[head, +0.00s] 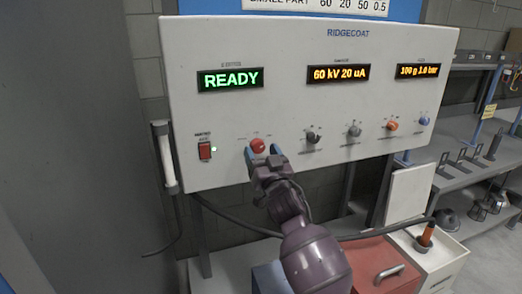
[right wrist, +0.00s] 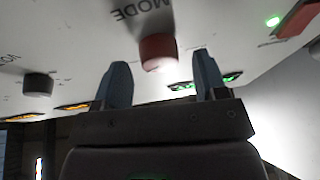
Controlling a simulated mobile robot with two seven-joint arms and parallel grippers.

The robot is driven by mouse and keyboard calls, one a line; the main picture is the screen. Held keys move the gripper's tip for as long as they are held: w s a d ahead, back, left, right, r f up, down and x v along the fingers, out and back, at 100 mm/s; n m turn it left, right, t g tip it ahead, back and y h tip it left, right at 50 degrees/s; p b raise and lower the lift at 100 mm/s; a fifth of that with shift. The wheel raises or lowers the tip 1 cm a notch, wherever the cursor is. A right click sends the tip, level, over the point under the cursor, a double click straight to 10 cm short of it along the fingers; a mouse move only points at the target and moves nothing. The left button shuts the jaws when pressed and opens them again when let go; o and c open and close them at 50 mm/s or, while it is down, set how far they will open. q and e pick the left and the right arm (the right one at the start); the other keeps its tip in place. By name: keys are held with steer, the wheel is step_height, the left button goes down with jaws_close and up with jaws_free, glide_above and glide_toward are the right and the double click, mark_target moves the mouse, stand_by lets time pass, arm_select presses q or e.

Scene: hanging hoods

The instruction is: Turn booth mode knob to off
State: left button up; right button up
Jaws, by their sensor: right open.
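The red mode knob (head: 258,146) is on the lower left part of the white control panel (head: 300,105) marked RIDGECOAT. My right gripper (head: 263,152) is open at the knob, with its blue fingertips on either side of it in the head view. In the right wrist view the red knob (right wrist: 157,50) shows under the word MODE, beyond and between the open fingers (right wrist: 161,82). I cannot tell whether the fingers touch it. The knob's pointer setting is too small to read. The left display (head: 230,79) reads READY in green. My left gripper is not in view.
A red rocker switch (head: 205,151) with a green light sits left of the knob. Black, grey, orange and blue knobs (head: 392,126) run to the right. A red box (head: 385,262) and a shelf with hooks (head: 470,160) stand at the lower right.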

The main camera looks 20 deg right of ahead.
steer(key=shift+w+r, duration=0.15)
steer(key=shift+w, duration=0.2)
steer(key=c, duration=0.9)
